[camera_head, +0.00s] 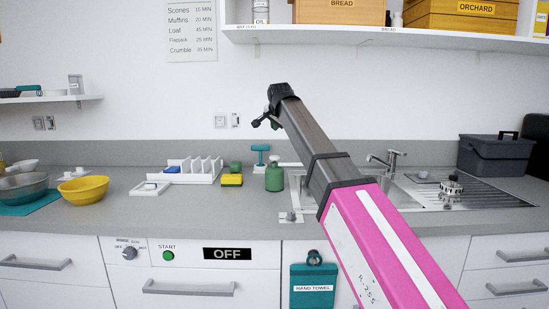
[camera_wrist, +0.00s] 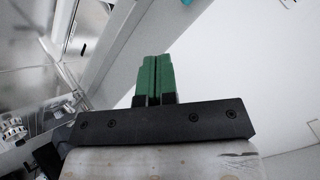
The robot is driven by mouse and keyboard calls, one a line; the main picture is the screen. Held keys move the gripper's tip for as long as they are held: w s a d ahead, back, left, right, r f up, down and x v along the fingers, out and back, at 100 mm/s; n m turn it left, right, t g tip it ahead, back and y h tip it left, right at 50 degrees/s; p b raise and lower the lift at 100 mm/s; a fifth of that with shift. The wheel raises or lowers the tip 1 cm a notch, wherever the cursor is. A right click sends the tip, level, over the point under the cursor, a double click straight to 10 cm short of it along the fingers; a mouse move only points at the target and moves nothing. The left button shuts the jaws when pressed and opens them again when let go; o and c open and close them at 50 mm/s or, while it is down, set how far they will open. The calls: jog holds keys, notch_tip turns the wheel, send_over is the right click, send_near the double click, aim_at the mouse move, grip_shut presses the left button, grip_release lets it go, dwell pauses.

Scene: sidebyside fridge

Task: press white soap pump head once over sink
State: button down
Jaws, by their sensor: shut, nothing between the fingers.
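A green soap bottle (camera_head: 274,179) stands upright on the counter at the left edge of the sink (camera_head: 402,196). Its pale pump head (camera_head: 287,164) points right, towards the basin. My gripper (camera_head: 262,122) is raised well above and behind the bottle in the head view, small and partly hidden by my own arm. In the wrist view its green fingers (camera_wrist: 152,62) are together with nothing between them. The bottle is not recognisable in the wrist view. My arm hides part of the sink.
A teal stand (camera_head: 260,154), a yellow sponge (camera_head: 232,180) and a white rack (camera_head: 190,172) are left of the bottle. The faucet (camera_head: 390,158) rises behind the basin. A shelf (camera_head: 390,40) overhangs the upper right. Counter in front of the sponge is clear.

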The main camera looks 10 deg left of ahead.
aim_at(276, 156)
jog(key=shift+f, duration=4.3)
jog(key=shift+f, duration=0.15)
jog(key=shift+f, duration=0.25)
jog(key=shift+f, duration=0.75)
jog(key=shift+r, duration=1.2)
